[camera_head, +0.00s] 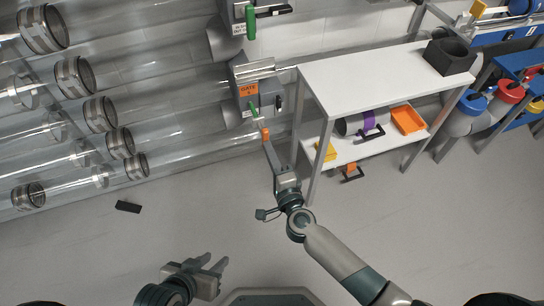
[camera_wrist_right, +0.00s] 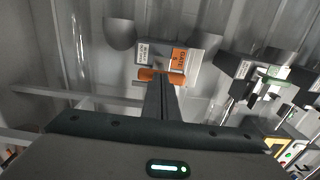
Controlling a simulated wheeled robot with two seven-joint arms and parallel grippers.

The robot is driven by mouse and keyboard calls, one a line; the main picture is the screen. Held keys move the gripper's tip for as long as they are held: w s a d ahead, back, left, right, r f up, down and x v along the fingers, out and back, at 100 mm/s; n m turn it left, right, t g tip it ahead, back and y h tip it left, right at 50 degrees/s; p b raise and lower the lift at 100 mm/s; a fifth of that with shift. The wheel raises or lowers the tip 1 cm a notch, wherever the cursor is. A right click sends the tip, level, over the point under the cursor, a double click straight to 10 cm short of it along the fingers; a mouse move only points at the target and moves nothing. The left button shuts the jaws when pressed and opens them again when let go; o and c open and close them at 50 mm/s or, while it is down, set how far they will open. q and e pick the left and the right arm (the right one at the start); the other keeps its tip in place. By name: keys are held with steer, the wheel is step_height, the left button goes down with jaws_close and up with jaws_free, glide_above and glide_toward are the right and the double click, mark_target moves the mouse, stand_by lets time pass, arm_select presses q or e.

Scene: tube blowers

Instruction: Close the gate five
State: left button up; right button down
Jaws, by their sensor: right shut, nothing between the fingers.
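The gate five box (camera_head: 246,76) is grey with an orange "GATE" label (camera_head: 248,90) and sits on the tubes left of the shelf. A small green part (camera_head: 253,109) and a black handle (camera_head: 278,104) show on it. In the right wrist view the label (camera_wrist_right: 180,59) is just beyond my fingers. My right gripper (camera_head: 266,138) is shut and empty, its tips at a short orange bar (camera_wrist_right: 149,75) below the box; I cannot tell whether they touch. The right fingertips also show in the wrist view (camera_wrist_right: 161,85). My left gripper (camera_head: 216,265) is open and empty, low over the floor.
A white shelf unit (camera_head: 370,72) stands right of the gate, holding a black box (camera_head: 449,56), with an orange tray (camera_head: 408,120) below. Clear tubes (camera_head: 170,95) fill the left. Another gate with a green handle (camera_head: 250,22) is above. The floor in front is mostly clear.

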mark_target(259, 123)
arm_select(q)
steer(key=shift+a, duration=0.1)
arm_select(e)
steer(key=x, duration=0.8)
steer(key=shift+w+a, duration=0.1)
steer(key=shift+w, duration=0.3)
steer(key=shift+w+a, duration=0.1)
steer(key=shift+w, duration=0.25)
steer(key=shift+r, duration=0.15)
steer(key=shift+w+r, duration=0.1)
arm_select(q)
steer(key=shift+s, duration=0.35)
